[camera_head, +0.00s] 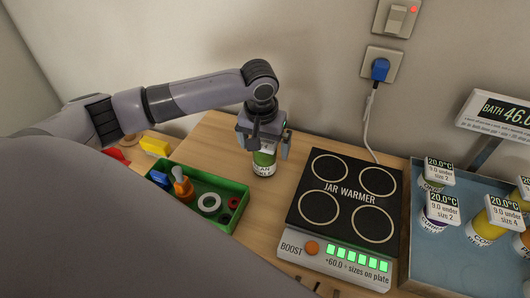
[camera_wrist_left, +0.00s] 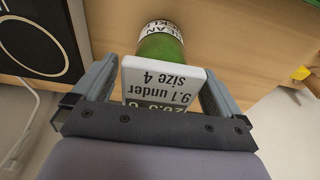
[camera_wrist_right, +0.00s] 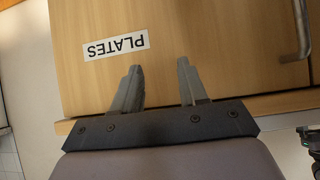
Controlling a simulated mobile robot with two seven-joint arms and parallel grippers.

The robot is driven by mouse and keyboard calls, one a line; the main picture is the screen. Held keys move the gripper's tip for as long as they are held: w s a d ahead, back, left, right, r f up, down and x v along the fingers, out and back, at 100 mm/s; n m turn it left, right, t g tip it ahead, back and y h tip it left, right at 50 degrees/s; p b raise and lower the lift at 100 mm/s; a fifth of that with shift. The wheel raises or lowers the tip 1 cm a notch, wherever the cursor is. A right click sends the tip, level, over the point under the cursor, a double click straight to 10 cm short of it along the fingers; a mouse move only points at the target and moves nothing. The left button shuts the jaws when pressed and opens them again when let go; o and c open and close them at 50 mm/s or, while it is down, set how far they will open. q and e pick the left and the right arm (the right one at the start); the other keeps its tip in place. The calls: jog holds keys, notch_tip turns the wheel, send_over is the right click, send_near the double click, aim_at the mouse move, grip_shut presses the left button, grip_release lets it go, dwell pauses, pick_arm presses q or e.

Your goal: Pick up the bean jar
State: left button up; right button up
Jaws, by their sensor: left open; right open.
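The bean jar (camera_head: 264,160) stands on the wooden counter, green with a white label band. It also shows in the left wrist view (camera_wrist_left: 160,46), with a white tag (camera_wrist_left: 165,80) reading "9.1 under size 4" at its near end. My left gripper (camera_head: 264,148) is open above the jar, its fingers on either side of the tag. In the left wrist view the fingers (camera_wrist_left: 160,88) stand apart from the tag, with a narrow gap on each side. My right gripper (camera_wrist_right: 160,80) is open and empty before a cabinet door labelled "PLATES".
A black jar warmer (camera_head: 345,195) with several rings sits right of the jar. A green tray (camera_head: 237,193) with small items lies to the left. A blue-grey tray (camera_head: 440,250) of several tagged jars is at far right. A cable (camera_head: 367,125) runs from the wall socket.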

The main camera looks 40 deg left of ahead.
pick_arm(q)
jog(key=shift+w+f, duration=0.1)
jog(key=shift+f, duration=0.5)
jog(key=c, duration=1.4)
jog(key=shift+r, duration=0.1)
jog(key=shift+c, duration=0.4)
jog(key=shift+r, duration=0.1)
